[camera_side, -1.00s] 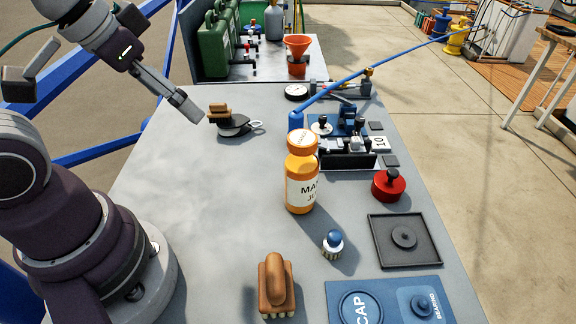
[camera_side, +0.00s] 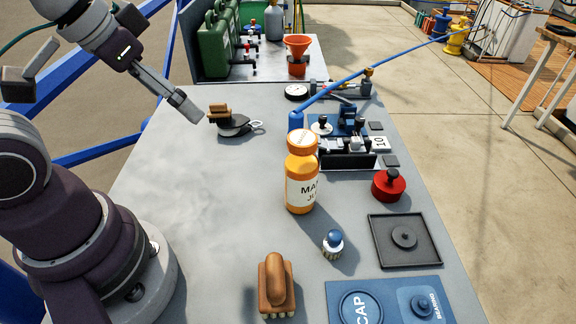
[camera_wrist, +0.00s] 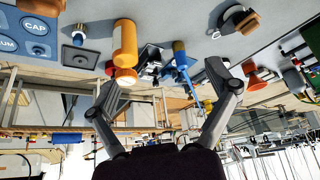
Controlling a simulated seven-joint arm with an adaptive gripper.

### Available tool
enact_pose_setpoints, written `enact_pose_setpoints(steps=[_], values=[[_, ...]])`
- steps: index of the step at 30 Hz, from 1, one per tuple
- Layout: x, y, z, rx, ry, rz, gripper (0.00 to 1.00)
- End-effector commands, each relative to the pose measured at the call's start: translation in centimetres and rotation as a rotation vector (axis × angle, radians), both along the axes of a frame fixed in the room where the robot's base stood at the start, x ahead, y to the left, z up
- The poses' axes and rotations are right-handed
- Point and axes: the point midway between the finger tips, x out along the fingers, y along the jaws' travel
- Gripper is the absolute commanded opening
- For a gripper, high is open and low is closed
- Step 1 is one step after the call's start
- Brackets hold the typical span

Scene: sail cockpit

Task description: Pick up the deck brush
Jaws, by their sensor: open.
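The deck brush (camera_side: 276,287), with a brown wooden body, a rounded handle and pale bristles, stands on the grey bench near the front edge in the side view. Part of it shows at the top left edge of the wrist view (camera_wrist: 42,7). My gripper (camera_side: 190,108) is raised over the bench's far left part, well away from the brush. In the wrist view my gripper (camera_wrist: 170,88) has its two fingers wide apart with nothing held between them.
An orange bottle (camera_side: 301,185) stands mid-bench. A small blue-topped brush (camera_side: 333,243) and a blue panel (camera_side: 390,288) lie right of the deck brush. The bench's left middle is clear.

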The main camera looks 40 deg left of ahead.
Motion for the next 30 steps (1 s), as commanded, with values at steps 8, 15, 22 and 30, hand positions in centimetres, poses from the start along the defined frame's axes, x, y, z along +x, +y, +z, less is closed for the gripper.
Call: enact_pose_setpoints(steps=[8, 15, 22, 30], values=[[0.0, 0.0, 0.0, 0.0, 0.0, 0.0, 1.0], [0.7, -1.6, -0.5, 0.002, 0.057, -0.08, 1.0], [1.7, -11.3, -4.9, 0.077, 0.315, -0.472, 1.0], [-1.3, -17.6, -9.9, 0.176, 0.466, -0.706, 1.0]])
